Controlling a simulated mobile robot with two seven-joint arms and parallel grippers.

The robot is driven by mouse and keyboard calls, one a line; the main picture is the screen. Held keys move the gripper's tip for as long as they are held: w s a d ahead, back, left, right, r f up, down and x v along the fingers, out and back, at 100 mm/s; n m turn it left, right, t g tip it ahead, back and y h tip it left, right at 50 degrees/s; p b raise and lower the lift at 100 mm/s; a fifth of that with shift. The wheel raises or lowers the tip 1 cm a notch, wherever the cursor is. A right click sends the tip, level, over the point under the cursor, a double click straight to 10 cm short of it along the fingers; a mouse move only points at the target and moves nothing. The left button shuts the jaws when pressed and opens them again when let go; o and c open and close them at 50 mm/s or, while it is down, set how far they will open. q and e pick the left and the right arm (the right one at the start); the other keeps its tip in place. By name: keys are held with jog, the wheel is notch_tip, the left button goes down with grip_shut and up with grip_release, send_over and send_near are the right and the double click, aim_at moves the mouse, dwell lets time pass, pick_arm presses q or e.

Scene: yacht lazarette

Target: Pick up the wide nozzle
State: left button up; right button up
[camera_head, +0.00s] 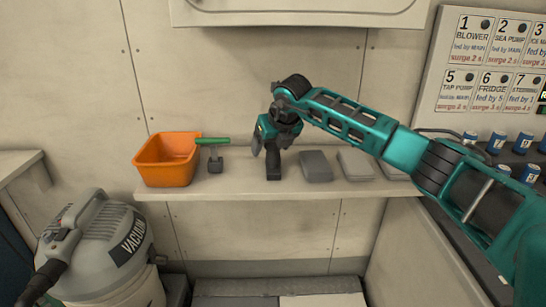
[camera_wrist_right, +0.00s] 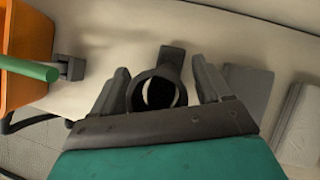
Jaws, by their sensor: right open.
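A dark nozzle (camera_head: 273,168) stands on the light shelf, under my right gripper. In the right wrist view the nozzle (camera_wrist_right: 170,62) shows a round ring opening and a narrower block beyond it. My right gripper (camera_head: 265,149) is open above the shelf. In the wrist view its two fingers (camera_wrist_right: 161,84) are on the left and right of the nozzle's ring, with a gap visible on each side. Whether either finger touches it cannot be told. My left gripper is not in view.
Several flat grey blocks (camera_head: 316,166) lie to the right. A vacuum (camera_head: 100,245) stands below left. The wall is close behind the shelf (camera_head: 240,187).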

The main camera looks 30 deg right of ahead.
jog(key=c, duration=1.1)
jog(key=shift+o, duration=0.2)
jog(key=shift+r, duration=0.1)
